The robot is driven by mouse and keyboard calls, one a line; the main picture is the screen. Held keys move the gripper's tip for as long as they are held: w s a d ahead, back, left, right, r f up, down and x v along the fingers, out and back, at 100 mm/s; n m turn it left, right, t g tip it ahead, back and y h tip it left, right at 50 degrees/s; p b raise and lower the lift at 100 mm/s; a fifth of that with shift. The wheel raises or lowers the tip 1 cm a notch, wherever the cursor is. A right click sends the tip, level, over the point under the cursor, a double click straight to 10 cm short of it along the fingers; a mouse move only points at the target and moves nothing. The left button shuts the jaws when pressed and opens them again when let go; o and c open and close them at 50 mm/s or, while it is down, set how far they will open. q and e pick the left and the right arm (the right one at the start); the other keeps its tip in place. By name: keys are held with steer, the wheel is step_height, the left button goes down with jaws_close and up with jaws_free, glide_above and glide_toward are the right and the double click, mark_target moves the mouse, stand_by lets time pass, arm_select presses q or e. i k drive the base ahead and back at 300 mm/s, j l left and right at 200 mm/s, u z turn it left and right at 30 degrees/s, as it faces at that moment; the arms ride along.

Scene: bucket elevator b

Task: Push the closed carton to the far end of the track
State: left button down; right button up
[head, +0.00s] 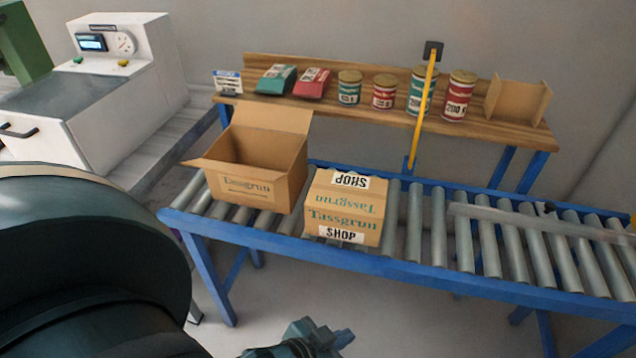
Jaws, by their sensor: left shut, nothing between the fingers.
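The closed carton (345,208), printed "Tassgrun" with "SHOP" labels, sits on the rollers of the blue-framed track (480,270), left of the track's middle. An open carton (262,165) with raised flaps stands on the rollers just left of it. The two look very close; I cannot tell if they touch. My left gripper (318,338) is at the bottom edge, in front of and below the track, shut and apart from the cartons. It is partly cut off by the frame. My right gripper is not in view.
A wooden shelf (440,113) behind the track holds tins, packets and a small open box. A yellow upright bar (423,115) stands at the track's back edge. A long grey bar (540,222) lies along the right rollers. A white machine (110,90) stands left.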

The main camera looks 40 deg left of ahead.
mark_target(339, 205)
steer(key=u, duration=0.95)
